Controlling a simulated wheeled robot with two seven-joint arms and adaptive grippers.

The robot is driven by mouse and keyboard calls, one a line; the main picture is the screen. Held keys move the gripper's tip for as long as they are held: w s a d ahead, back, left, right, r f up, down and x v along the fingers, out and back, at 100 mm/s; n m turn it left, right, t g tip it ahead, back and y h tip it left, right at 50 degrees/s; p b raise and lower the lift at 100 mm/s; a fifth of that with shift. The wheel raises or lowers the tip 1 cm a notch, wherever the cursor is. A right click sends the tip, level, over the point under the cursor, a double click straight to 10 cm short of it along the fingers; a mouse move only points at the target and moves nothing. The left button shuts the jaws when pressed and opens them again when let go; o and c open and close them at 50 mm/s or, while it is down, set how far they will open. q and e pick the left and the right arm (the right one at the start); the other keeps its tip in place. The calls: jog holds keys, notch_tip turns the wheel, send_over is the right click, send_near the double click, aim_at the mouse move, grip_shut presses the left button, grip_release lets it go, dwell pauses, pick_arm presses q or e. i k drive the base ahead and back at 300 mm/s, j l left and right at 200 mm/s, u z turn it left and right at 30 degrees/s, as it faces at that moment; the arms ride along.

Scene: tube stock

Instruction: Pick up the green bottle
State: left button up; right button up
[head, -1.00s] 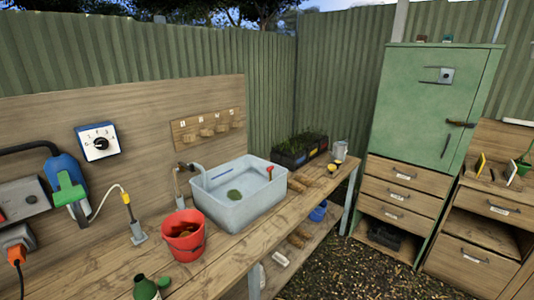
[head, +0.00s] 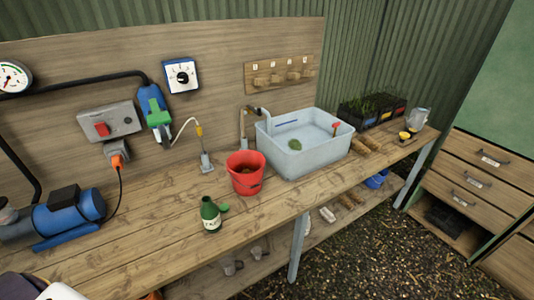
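The green bottle (head: 210,215) stands upright on the wooden workbench in the head view, near the bench's front edge. It has a pale label, and its neck looks open. A small round green piece (head: 224,208), perhaps its cap, is close at its right; I cannot tell whether they touch. The red bucket (head: 245,174) stands behind and to the right of the bottle. Neither of my grippers shows in the head view.
A grey water basin (head: 305,155) sits right of the bucket. A blue pump (head: 70,215) with an orange-plugged cable is at the left. Bench planks (head: 150,225) left of the bottle are clear.

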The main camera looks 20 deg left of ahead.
aim_at(209, 211)
jog(key=j+u, duration=0.15)
jog(key=u, duration=1)
jog(key=k+j, duration=0.05)
